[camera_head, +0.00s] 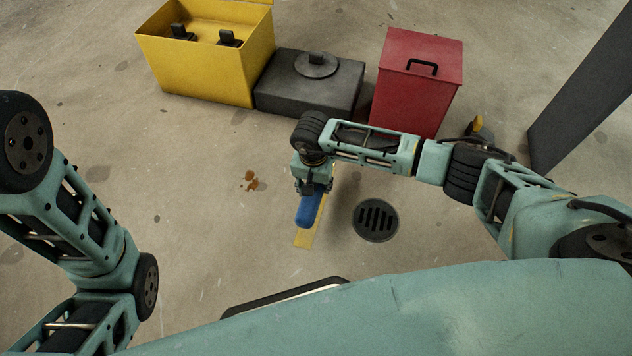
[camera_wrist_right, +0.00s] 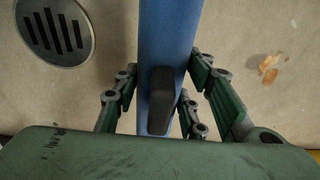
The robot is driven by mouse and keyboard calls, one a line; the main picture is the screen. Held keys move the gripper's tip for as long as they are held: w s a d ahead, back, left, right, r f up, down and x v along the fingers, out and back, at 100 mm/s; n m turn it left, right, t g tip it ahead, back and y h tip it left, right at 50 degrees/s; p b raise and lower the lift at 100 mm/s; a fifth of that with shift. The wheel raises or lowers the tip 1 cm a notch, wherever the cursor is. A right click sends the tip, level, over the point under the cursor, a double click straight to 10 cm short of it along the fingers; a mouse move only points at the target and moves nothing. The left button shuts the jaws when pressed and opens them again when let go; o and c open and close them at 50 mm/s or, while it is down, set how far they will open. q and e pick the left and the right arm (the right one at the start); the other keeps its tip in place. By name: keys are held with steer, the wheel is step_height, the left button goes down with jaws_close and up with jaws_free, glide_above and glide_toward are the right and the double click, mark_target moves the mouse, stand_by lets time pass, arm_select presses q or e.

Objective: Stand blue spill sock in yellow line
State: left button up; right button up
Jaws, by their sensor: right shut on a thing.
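The blue spill sock (camera_head: 309,210) is in my right gripper (camera_head: 312,188), above the yellow line (camera_head: 305,236) on the floor. In the head view its lower end covers part of the line, and I cannot tell whether it touches the floor. In the right wrist view the blue sock (camera_wrist_right: 170,40) runs up from between the green fingers of my right gripper (camera_wrist_right: 165,95), with a dark block on its near side. The upper part of the line is hidden by the gripper and arm. My left arm shows at the left, but its gripper is out of view.
A round floor drain (camera_head: 376,220) lies right of the line, and a brown stain (camera_head: 251,181) lies left. A yellow bin (camera_head: 205,70), a dark grey box (camera_head: 306,88) and a red box (camera_head: 417,85) stand behind. Open floor lies left of the line.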

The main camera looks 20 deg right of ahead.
stand_by(0.3)
steer(key=shift+f+b, duration=0.7)
steer(key=shift+f, duration=0.1)
steer(key=shift+f+b, duration=0.85)
steer(key=shift+f, duration=0.2)
steer(key=shift+f+b, duration=1.4)
steer(key=shift+f, duration=0.4)
steer(key=o, duration=1.4)
